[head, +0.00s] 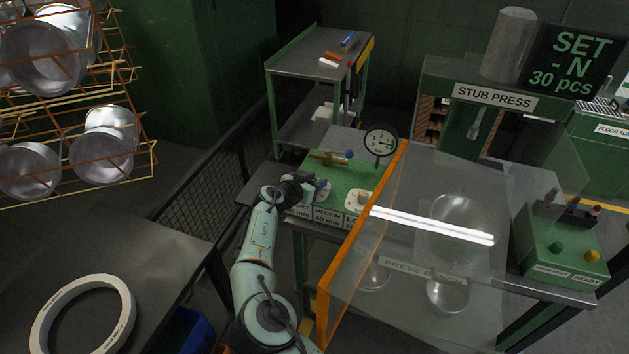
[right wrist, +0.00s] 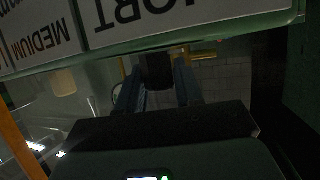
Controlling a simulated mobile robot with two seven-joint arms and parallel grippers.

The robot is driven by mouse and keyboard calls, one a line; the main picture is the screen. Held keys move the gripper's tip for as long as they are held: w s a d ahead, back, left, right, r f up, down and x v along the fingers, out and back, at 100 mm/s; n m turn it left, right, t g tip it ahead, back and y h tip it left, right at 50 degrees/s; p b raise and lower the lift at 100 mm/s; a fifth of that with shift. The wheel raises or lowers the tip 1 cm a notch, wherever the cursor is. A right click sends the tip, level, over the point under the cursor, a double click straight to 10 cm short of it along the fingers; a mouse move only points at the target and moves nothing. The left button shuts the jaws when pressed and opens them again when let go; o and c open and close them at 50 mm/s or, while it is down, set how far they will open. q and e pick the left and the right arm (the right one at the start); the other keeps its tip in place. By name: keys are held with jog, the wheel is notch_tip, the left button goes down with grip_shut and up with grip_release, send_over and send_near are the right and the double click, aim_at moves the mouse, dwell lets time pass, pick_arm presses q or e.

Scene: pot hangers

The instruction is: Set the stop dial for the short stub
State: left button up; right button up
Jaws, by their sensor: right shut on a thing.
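My right gripper (head: 318,190) is over the front left of the green panel (head: 336,172), behind the SHORT and MEDIUM (head: 326,216) labels. It is shut on the dark knob of the stop dial. The knob (right wrist: 157,70) shows between the two fingers in the right wrist view, with the SHORT label (right wrist: 150,18) upside down at the top. The gripper hides most of the dial, so its setting cannot be read. My left gripper is not in view.
A pale knob on a white plate (head: 361,200) is right of the gripper. A round gauge (head: 381,143) stands behind. An orange-edged clear guard (head: 365,235) borders the stub press bench. A wire rack with pots (head: 60,150) is at left.

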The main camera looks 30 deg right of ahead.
jog(key=o, duration=1)
jog(key=shift+c, duration=0.2)
jog(key=b+v, duration=0.1)
jog(key=v, duration=1.2)
jog(key=shift+r, duration=0.2)
jog(key=shift+s, duration=0.1)
